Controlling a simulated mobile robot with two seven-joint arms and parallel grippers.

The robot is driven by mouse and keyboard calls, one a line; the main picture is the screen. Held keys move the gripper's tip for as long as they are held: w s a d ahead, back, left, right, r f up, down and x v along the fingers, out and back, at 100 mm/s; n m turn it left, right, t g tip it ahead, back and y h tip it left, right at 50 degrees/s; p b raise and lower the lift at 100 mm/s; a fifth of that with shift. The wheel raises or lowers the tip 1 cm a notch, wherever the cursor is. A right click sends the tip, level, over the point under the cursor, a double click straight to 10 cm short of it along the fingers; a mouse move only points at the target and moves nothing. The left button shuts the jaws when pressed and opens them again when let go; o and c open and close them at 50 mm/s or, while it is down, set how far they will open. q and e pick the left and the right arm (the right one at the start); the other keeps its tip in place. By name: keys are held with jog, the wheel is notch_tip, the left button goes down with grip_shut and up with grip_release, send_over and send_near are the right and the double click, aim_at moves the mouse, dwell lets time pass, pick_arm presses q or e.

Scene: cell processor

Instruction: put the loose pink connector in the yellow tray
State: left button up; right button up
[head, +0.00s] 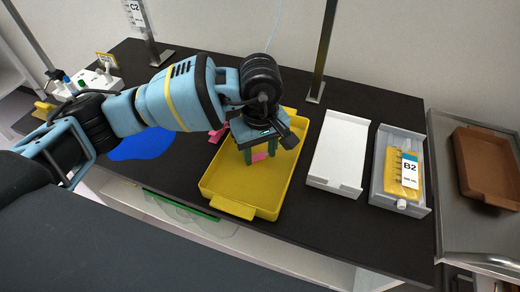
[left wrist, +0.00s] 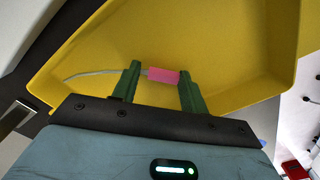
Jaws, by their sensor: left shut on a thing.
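The yellow tray (head: 215,185) stands on the black bench near the middle of the head view. My left gripper (head: 260,152) reaches down over the inside of the tray, its green fingers shut on the pink connector (head: 260,157). In the left wrist view the pink connector (left wrist: 163,75) lies between the two fingertips (left wrist: 160,78), with a thin pale tube running off to the left over the yellow tray (left wrist: 230,50). I cannot tell whether the connector touches the tray floor. My right gripper is in neither view.
Another pink piece (head: 217,133) shows at the tray's left edge, partly hidden. A blue patch (head: 140,147) lies further left. An empty white tray (head: 337,150) and a grey tray (head: 384,190) with a yellow B2 bag (head: 399,172) stand right. Posts rise behind.

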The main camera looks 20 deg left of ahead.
aim_at(260, 156)
pick_arm(q)
jog(key=shift+f, duration=0.2)
jog(key=o, duration=1.4)
notch_tip(260, 156, up, 12)
jog(key=shift+r, duration=0.15)
